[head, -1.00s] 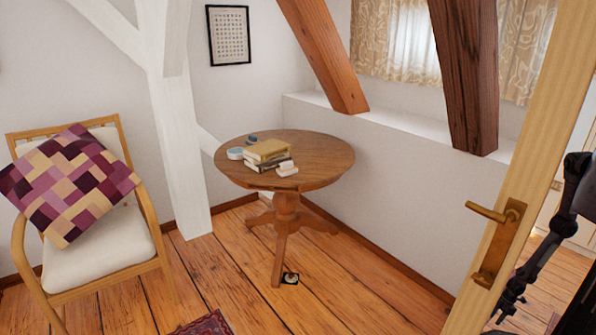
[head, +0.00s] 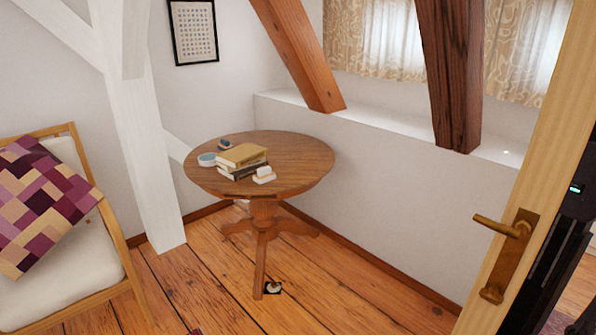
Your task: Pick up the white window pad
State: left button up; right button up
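A small white block-like object (head: 264,174), which may be the white window pad, sits at the front right of the books on the round wooden table (head: 305,160). It looks like a pale rounded piece resting on a flatter one, but it is too small to tell clearly. A small white speck also shows on the window ledge (head: 400,124) at the right, too small to identify. Neither of my grippers shows in the head view. Dark machine parts show at the right edge behind the door, with no fingers visible.
Stacked books (head: 243,155), a round blue-topped tin (head: 207,159) and a small dark object (head: 224,144) share the table. A cushioned chair (head: 75,270) stands left. A door with a brass handle (head: 508,250) fills the right. A small black-and-white item (head: 272,286) lies on the floor.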

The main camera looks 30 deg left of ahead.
aim_at(264, 174)
jog(key=i+j+z, duration=0.1)
jog(key=j, duration=0.35)
jog(key=i+j+z, duration=0.15)
jog(key=j, duration=0.35)
jog(key=i+j+z, duration=0.1)
jog(key=j, duration=0.4)
jog(key=i+j+z, duration=0.15)
jog(key=j, duration=0.35)
jog(key=i+j+z, duration=0.1)
jog(key=j, duration=0.4)
